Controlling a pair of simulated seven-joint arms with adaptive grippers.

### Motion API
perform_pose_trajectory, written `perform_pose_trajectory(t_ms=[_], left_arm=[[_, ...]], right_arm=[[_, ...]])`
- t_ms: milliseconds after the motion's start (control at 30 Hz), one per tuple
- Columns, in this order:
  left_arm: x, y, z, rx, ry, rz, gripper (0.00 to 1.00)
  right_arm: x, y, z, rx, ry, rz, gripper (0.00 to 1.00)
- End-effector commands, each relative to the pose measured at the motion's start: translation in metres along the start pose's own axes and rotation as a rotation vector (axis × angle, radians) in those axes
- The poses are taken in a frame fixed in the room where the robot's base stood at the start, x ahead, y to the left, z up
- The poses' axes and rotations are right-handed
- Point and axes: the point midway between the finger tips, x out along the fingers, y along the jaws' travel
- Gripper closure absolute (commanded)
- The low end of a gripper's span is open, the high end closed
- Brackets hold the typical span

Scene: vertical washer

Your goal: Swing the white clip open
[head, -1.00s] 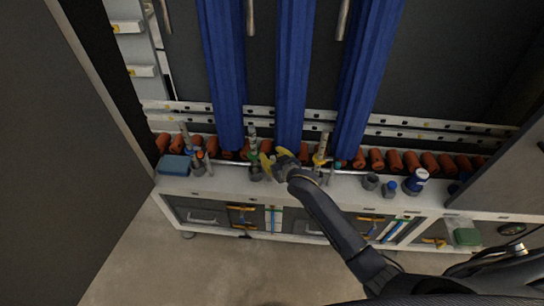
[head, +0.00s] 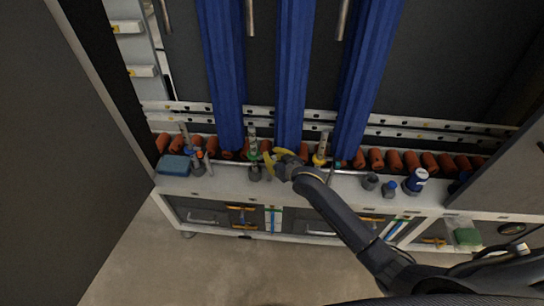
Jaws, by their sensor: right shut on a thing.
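My right gripper (head: 275,158) reaches in from the lower right, over the white ledge under the blue columns. Its yellow fingertips are beside the stand with a green ring (head: 253,147), to the right of it. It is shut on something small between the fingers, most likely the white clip. The clip itself is too small and too covered by the fingers to make out, so I cannot tell how far it is swung. My left gripper is not in view.
Similar stands rise to the left with a blue ring (head: 190,150) and to the right with a yellow ring (head: 320,155). A blue box (head: 174,166) and a blue-and-white jar (head: 416,182) sit on the ledge. Blue columns (head: 294,70) hang close behind the gripper.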

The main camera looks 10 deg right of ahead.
Motion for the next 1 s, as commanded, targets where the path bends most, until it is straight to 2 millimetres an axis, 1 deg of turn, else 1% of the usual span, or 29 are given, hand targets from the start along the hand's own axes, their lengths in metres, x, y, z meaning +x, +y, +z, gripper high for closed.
perform_pose_trajectory(t_ms=[33,500,967,1000], left_arm=[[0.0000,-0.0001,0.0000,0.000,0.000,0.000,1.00],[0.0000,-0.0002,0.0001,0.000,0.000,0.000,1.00],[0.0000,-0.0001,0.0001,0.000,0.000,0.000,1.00],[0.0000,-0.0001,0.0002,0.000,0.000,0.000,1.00]], right_arm=[[0.0005,0.0032,-0.0011,-0.014,0.000,-0.019,1.00],[0.0011,0.0061,-0.0021,-0.083,0.002,-0.197,1.00],[0.0006,0.0074,-0.0006,-0.087,0.000,-0.214,1.00],[0.0006,0.0074,-0.0005,-0.087,0.000,-0.214,0.76]])
